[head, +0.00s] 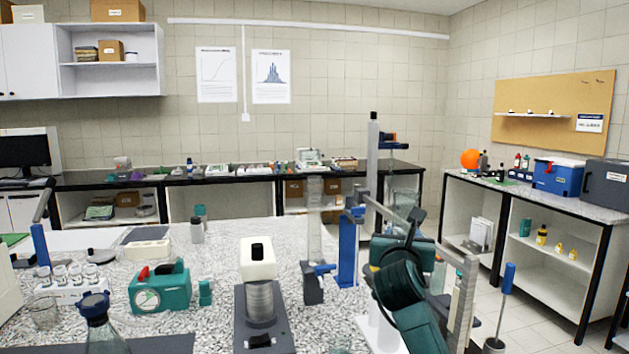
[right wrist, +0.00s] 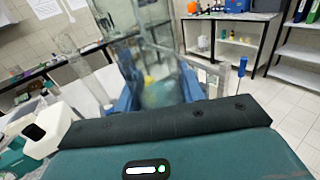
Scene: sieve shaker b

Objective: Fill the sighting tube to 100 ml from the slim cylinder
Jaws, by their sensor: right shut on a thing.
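My right gripper (right wrist: 160,92) is shut on a clear cylinder (right wrist: 128,38), apparently the slim cylinder. Its blue fingers stand on both sides of the glass in the right wrist view. Greenish and yellow patches show at the held part; I cannot tell whether they are liquid or things behind. In the head view the dark hand hides most of the grip. A tall clear tube (head: 315,215), apparently the sighting tube, stands left of this hand; it also shows in the right wrist view (right wrist: 78,62). No liquid level is readable.
A white-topped shaker (head: 258,262), a green device (head: 160,288) and a blue-capped flask (head: 97,318) stand on the speckled bench. A blue-handled brush (head: 508,280) stands at right.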

